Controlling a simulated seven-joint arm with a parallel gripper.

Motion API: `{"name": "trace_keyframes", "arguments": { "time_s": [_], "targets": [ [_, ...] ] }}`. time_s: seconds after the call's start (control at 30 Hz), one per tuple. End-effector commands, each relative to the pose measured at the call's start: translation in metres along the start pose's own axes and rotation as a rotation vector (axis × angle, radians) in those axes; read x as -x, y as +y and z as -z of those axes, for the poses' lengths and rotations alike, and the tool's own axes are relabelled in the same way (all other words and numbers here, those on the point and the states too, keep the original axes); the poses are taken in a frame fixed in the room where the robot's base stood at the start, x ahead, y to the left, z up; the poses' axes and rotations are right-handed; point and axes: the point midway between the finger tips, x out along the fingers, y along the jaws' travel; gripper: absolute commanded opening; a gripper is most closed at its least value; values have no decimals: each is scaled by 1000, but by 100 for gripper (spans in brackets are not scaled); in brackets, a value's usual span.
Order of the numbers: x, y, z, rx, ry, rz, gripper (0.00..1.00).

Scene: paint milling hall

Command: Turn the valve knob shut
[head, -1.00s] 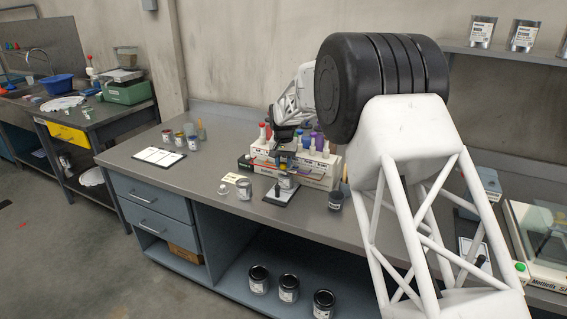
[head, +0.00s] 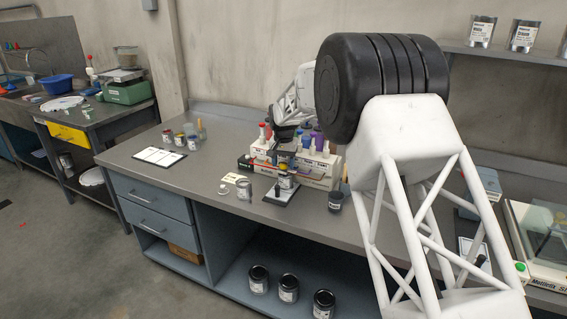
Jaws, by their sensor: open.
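A white dispenser (head: 322,172) stands on the bench with several coloured bottles or caps along its top. My gripper (head: 284,164) is at its front, pointing down, small and dark in the head view. Its jaws are open. A small yellow part, perhaps the valve knob, shows just under the gripper, but it is too small and too covered to tell its turn or whether the jaws touch it. A can (head: 286,182) sits below on a dark plate (head: 281,198).
An open can (head: 244,190) and a dark cup (head: 335,201) stand near the dispenser. A white sheet (head: 160,156) and small cans (head: 180,140) lie to the left. A glass-sided scale (head: 545,240) is at the right. The bench front-left is clear.

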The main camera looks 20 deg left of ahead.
Motion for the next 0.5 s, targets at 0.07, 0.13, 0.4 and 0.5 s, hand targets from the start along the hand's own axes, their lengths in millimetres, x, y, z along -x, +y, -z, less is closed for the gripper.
{"name": "trace_keyframes", "arguments": {
  "time_s": [0.07, 0.13, 0.4, 0.5],
  "targets": [
    [0, 0, 0, 0, 0, 0, 57],
    [2, 0, 0, 0, 1, 0, 57],
    [21, 0, 1, 0, 3, 1, 57],
    [34, 0, 0, 0, 2, 1, 57]
  ]
}}
